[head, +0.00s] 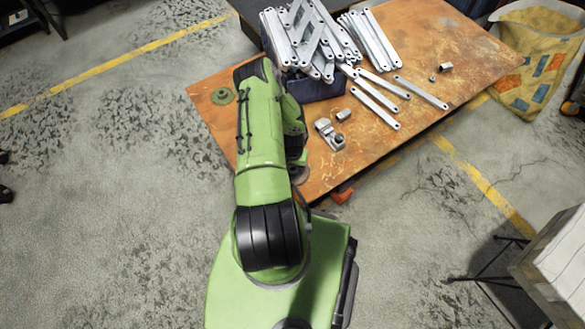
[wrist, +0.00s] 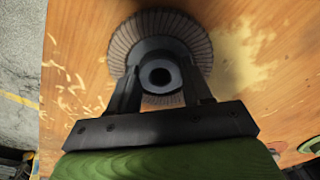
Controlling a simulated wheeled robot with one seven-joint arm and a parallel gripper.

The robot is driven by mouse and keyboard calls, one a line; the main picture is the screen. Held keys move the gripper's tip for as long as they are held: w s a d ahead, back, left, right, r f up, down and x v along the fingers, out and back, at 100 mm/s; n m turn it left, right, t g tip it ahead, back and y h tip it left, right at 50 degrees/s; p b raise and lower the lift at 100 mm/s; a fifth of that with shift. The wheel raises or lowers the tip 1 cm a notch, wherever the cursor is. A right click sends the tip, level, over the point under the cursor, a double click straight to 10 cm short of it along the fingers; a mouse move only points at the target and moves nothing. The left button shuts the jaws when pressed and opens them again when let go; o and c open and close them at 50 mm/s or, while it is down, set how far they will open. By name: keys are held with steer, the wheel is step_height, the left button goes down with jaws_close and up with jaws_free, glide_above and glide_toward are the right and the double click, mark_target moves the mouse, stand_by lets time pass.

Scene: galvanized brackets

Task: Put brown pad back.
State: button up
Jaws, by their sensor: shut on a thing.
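The brown pad (wrist: 122,45) is a round, ridged grey-brown disc with a dark hub, seen in the upper middle of the wrist view. My gripper (wrist: 161,78) is shut on its hub, one finger on each side. The pad is over the orange-brown table top (wrist: 75,80); I cannot tell whether it touches the wood. In the head view the pad and the fingers are hidden behind my green arm.
A green disc (head: 222,96) lies at the left of the table (head: 410,130). A dark bin (head: 318,90) heaped with metal brackets (head: 305,38) stands behind my arm. Loose bars (head: 375,107) and small metal fittings (head: 330,133) lie to its right. The table's left front part looks clear.

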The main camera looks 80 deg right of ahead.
mark_target(292, 169)
steer(key=o, duration=1)
steer(key=shift+f, duration=0.1)
step_height(292, 169, up, 12)
steer(key=p, duration=0.3)
steer(key=shift+r+p, duration=0.2)
steer(key=shift+p, duration=0.15)
